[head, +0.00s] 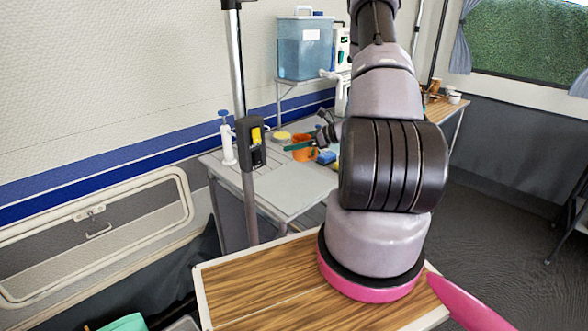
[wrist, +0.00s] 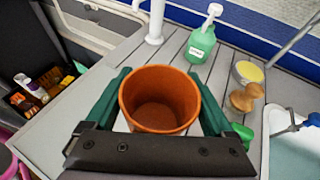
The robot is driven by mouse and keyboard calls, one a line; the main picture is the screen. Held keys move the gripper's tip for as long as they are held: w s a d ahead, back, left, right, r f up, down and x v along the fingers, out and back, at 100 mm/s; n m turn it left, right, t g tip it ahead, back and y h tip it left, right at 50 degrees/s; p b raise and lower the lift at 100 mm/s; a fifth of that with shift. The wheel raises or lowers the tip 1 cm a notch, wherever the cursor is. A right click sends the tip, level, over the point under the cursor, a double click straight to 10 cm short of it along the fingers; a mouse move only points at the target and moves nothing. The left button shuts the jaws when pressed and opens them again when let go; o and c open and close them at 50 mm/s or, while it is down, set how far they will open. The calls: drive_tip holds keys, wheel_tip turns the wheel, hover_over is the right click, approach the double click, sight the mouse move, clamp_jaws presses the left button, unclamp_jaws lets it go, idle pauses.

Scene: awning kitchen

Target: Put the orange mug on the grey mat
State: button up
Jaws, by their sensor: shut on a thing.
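The orange mug (head: 304,154) is over the grey slatted table in the head view, partly behind my gripper. In the wrist view the mug (wrist: 160,100) is seen from above, upright and empty. My gripper (wrist: 160,92) has its green fingers on either side of the mug and is shut on it. It also shows in the head view (head: 300,146). A flat pale grey rectangle (head: 290,190), which looks like the grey mat, lies on the near part of the table, nearer than the mug. I cannot tell whether the mug touches the table.
A sink (wrist: 292,155) is at the right. A dark post device (head: 250,143) and blue item (head: 326,157) are also close. My arm hides the table's right side.

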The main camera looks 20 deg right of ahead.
sight(295, 158)
drive_tip(key=shift+f, duration=3.15)
drive_tip(key=shift+f, duration=0.15)
